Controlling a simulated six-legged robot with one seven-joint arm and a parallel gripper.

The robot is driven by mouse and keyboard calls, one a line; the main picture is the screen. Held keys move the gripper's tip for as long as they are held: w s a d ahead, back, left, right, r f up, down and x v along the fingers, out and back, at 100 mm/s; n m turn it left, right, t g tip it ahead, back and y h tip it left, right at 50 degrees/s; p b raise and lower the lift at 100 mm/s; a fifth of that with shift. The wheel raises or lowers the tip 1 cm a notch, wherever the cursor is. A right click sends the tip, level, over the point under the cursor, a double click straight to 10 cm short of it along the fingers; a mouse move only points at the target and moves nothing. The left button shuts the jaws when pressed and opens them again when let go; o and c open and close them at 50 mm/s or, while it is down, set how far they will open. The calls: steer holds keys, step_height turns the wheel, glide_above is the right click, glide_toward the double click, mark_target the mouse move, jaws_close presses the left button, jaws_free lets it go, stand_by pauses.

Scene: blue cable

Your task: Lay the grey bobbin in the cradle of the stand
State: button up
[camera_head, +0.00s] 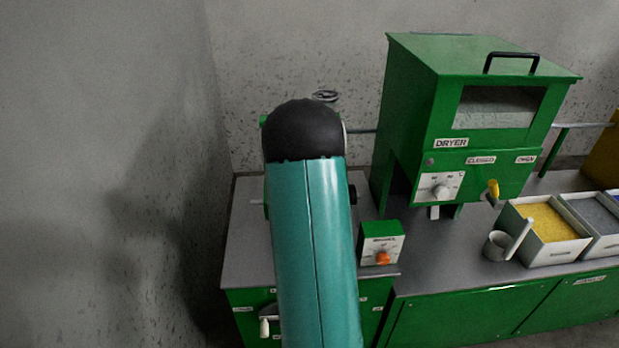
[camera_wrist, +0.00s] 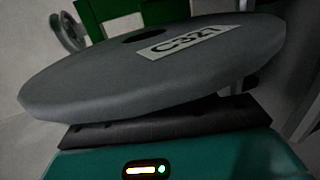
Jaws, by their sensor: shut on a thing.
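In the head view my teal arm hides the gripper and bobbin. Green parts (camera_wrist: 115,18) behind the flange may belong to the stand; its cradle cannot be made out. In the head view, only small green and dark bits show beside my arm, so the stand is mostly hidden.
A green dryer (camera_head: 480,110) stands on the grey bench right of my arm. A small green control box (camera_head: 381,243) with an orange knob sits near the front edge. A grey cup (camera_head: 497,245) and a bin of yellow granules (camera_head: 548,222) are farther right.

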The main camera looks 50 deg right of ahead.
steer(key=shift+f, duration=2.75)
steer(key=shift+f, duration=0.65)
steer(key=o, duration=1.5)
steer(key=shift+c, duration=0.2)
steer(key=shift+o, duration=0.6)
steer(key=shift+f, duration=0.15)
steer(key=v, duration=1.4)
steer(key=shift+w, duration=0.15)
